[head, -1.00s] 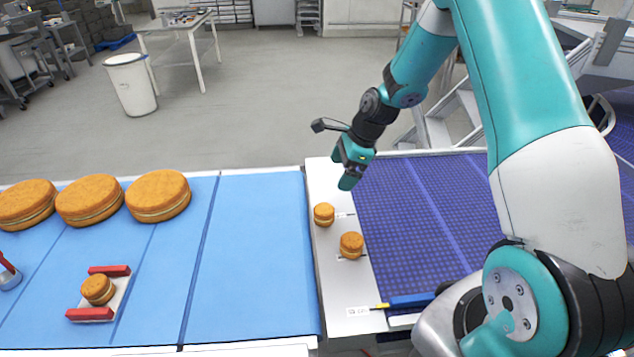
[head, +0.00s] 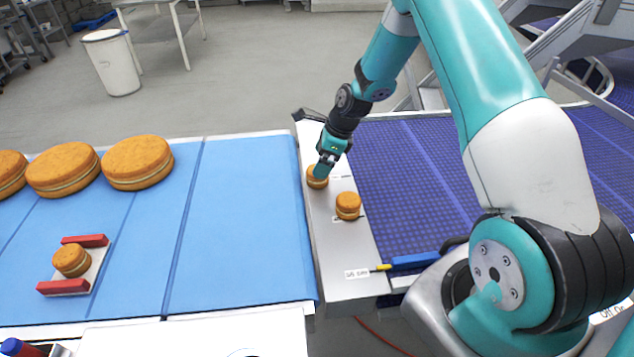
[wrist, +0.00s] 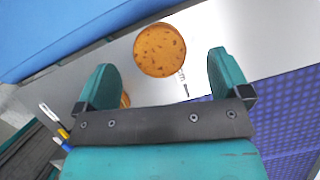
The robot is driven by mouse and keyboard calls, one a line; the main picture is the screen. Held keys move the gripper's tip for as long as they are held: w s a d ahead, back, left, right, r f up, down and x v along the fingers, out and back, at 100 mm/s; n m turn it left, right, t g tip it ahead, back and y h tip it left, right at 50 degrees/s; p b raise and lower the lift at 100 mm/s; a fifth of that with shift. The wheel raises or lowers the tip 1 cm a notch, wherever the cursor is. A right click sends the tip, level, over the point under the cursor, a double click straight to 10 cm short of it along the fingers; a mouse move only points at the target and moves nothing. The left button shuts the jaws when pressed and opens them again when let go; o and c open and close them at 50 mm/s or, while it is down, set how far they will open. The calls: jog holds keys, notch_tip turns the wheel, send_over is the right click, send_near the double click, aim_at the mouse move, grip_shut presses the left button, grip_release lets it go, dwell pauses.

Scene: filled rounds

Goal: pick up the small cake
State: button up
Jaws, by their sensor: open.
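A small round orange-brown cake (head: 317,182) stands at the far end of the grey metal strip between the belts. My gripper (head: 322,166) is just over it and hides part of its top. In the wrist view my open gripper (wrist: 162,62) has this cake (wrist: 160,48) showing between and slightly beyond its fingertips; I cannot tell if they touch. A second small cake (head: 348,206) stands nearer on the strip, and shows partly behind the left finger in the wrist view (wrist: 126,100). A third small cake (head: 72,260) sits on a white holder (head: 92,272) with red ends.
Several large cakes (head: 138,160) stand at the back left of the blue belt (head: 245,235). A blue-and-yellow tool (head: 412,261) and a white label (head: 356,274) lie at the strip's near end. A purple belt (head: 420,180) lies right. The blue belt's right part is clear.

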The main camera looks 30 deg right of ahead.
jog(key=b+x, duration=0.4)
jog(key=x, duration=0.1)
jog(key=shift+s+d+f, duration=0.1)
jog(key=shift+s+f, duration=0.05)
jog(key=shift+f, duration=0.1)
jog(key=shift+r, duration=0.1)
jog(key=c, duration=0.8)
